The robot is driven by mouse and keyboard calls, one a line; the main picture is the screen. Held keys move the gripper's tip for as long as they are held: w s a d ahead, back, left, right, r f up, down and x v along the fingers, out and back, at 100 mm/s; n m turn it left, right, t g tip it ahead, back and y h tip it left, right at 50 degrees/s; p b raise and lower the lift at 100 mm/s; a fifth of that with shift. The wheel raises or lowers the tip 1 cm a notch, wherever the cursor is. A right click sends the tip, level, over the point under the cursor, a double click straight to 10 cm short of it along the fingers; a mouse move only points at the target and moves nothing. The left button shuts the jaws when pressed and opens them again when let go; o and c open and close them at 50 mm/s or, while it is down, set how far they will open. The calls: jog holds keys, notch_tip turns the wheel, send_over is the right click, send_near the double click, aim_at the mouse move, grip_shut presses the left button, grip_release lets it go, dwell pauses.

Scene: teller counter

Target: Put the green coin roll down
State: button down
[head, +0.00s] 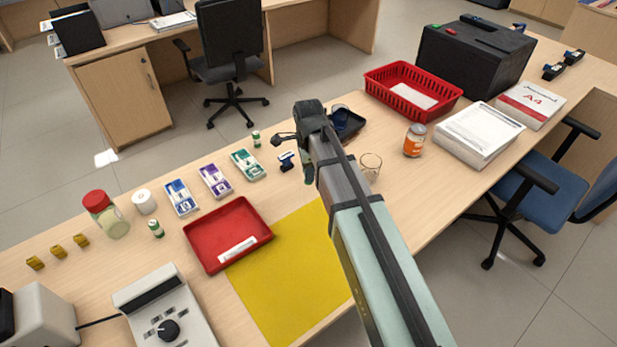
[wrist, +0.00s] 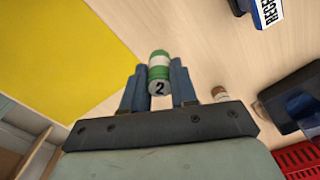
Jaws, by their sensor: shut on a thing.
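A green and white coin roll (wrist: 160,72) marked with a 2 is between the two fingers of my gripper (wrist: 158,80) in the wrist view. The gripper is shut on it. Bare wood of the counter and the edge of the yellow mat (wrist: 60,50) show behind it. How high the roll is above the counter I cannot tell. In the head view my arm hides the fingers and the held roll. Two other small green and white rolls stand on the counter, one behind the bill stacks (head: 257,138) and one left of the red tray (head: 156,228).
The yellow mat (head: 290,275) lies beside the red tray (head: 205,258). A blue stamp (head: 286,161), a glass (head: 370,167), an orange-labelled jar (head: 414,141) and a red basket (head: 448,101) stand around my arm. Bare counter shows right of the glass.

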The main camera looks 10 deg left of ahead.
notch_tip(320, 180, up, 6)
jog(key=shift+r, duration=0.1)
jog(key=s+a+n, duration=0.3)
jog(key=s+a, duration=0.6)
jog(key=a, duration=0.5)
jog(key=n, duration=1)
send_over(228, 235)
jog(key=shift+f, duration=4.65)
jog(key=shift+f, duration=0.1)
jog(key=c, duration=0.9)
grip_release()
